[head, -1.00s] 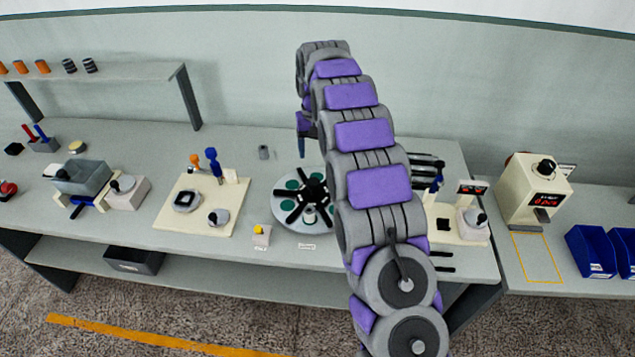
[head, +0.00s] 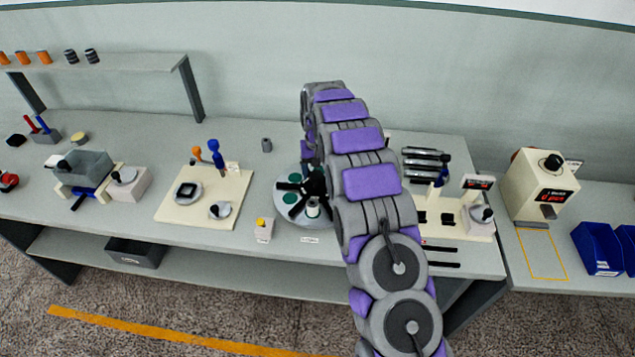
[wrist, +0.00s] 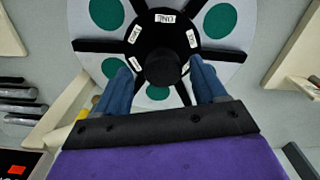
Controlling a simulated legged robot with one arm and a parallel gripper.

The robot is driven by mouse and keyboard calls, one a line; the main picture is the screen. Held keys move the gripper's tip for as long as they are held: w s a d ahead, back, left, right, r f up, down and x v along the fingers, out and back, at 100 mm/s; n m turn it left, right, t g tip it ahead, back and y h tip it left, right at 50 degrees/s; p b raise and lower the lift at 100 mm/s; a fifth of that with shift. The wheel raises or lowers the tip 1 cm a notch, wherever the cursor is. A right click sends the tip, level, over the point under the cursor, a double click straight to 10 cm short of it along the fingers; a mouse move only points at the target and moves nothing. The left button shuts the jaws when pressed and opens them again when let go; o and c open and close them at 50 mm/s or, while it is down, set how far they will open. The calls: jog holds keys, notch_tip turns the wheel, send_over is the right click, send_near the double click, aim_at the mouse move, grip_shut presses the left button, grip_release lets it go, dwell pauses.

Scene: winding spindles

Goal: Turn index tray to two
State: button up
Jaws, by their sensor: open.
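The index tray is a pale round disc with green round spots and black spokes. In the head view the index tray (head: 283,214) stands on the bench, its right part hidden behind my arm. It fills the top of the wrist view (wrist: 88,62). Its black hub knob (wrist: 162,68) has small white labels around it, too small to read surely. My gripper (wrist: 161,72) is open, with its blue fingers on either side of the knob. I cannot tell whether they touch it. In the head view the gripper is largely hidden by my arm.
A cream fixture board (head: 203,200) is further left. Dark rods (head: 427,165) and a cream station (head: 465,213) are to the right. Bare bench lies behind the tray.

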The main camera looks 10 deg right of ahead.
aim_at(316, 175)
jog(key=f, duration=0.4)
jog(key=shift+a, duration=0.3)
jog(key=shift+d+f+b, duration=0.15)
jog(key=shift+f+b, duration=0.15)
jog(key=shift+f, duration=0.1)
grip_shut()
